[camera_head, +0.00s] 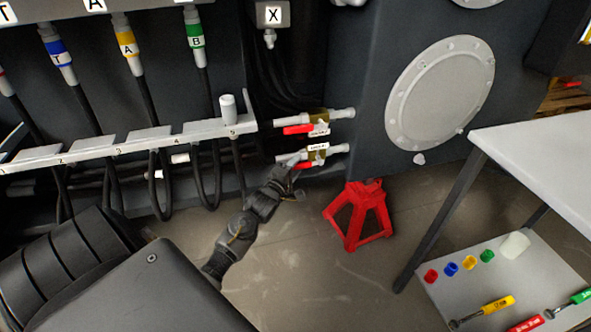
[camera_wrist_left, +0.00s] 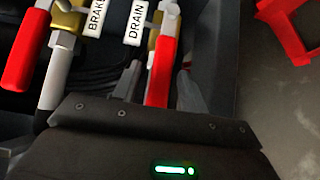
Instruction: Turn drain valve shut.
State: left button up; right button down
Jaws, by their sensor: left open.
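The drain valve is the lower of two valves on the chassis side in the head view, with a brass body (camera_head: 317,154) and a red lever (camera_head: 304,166). In the left wrist view its red lever (camera_wrist_left: 161,72) hangs down below the white DRAIN label (camera_wrist_left: 136,22). My left gripper (camera_head: 291,161) is at this lever. In the wrist view its two grey fingers (camera_wrist_left: 157,88) are open, one on each side of the lever, with gaps visible. The lever's lower end is hidden behind the gripper body. My right gripper is not in view.
The brake valve, with a red lever (camera_head: 298,129), sits just above; its lever (camera_wrist_left: 24,50) is close at left in the wrist view. A red stand (camera_head: 359,214) is on the floor to the right. Hoses (camera_head: 160,185) hang at left. A white table (camera_head: 550,150) stands at right.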

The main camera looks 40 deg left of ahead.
pick_arm(q)
jog(key=shift+w, duration=0.15)
jog(key=shift+c, duration=0.4)
grip_shut()
